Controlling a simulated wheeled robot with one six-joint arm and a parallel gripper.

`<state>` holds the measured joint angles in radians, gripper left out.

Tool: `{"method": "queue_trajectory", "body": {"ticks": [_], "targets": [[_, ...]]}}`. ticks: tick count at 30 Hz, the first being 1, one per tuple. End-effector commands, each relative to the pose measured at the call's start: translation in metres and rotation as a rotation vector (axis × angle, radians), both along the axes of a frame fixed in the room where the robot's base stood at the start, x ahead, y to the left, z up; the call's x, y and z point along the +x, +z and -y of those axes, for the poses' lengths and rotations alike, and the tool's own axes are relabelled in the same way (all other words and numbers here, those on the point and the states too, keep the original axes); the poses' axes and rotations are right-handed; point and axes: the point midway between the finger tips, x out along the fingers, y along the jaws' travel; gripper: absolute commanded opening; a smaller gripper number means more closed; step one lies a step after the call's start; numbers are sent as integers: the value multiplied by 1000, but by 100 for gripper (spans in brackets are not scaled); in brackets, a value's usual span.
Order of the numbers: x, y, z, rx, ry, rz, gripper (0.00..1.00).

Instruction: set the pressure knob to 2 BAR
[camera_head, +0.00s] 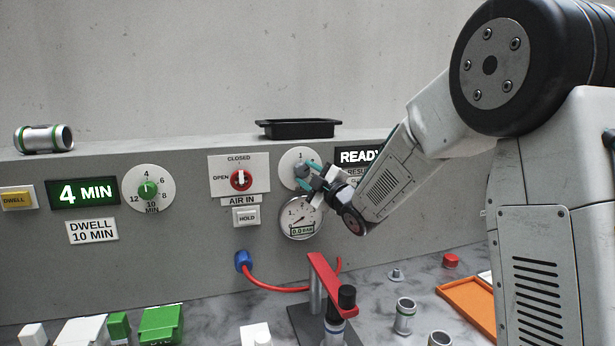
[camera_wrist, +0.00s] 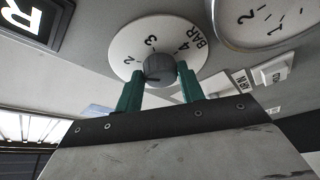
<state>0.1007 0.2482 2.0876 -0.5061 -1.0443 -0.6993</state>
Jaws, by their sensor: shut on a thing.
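The pressure knob (camera_head: 301,170) is a small dark grey knob on a round white dial (camera_head: 287,157) on the panel. In the wrist view the knob (camera_wrist: 159,68) sits at the dial's centre, with 2, 3, 4 and BAR showing around it. I cannot make out which number the knob points at. My gripper (camera_head: 308,170) has its two teal fingers on opposite sides of the knob, shut on it; they also show in the wrist view (camera_wrist: 160,80). The fingers and knob hide part of the dial. The gauge (camera_head: 300,218) below shows 0.0 BAR.
Left of the dial are the red air valve (camera_head: 241,180), at CLOSED/OPEN markings, the HOLD button (camera_head: 246,216) and the dwell knob (camera_head: 148,189). A READY display (camera_head: 358,156) is close on the right. A red-armed stand (camera_head: 325,275) rises below. A black tray (camera_head: 298,128) sits on the ledge.

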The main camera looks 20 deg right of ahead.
Motion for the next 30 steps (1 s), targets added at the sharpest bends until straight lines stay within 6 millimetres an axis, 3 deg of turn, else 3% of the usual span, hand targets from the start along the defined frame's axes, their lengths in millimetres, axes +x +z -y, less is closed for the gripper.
{"method": "queue_trajectory", "body": {"ticks": [15,16,18,26,30], "targets": [[0,0,0,-18,1,-1,16],[0,0,0,-18,1,-1,44],[0,0,0,-18,1,-1,60],[0,0,0,-17,0,0,60],[-10,-1,4,-17,-1,-1,60]]}}
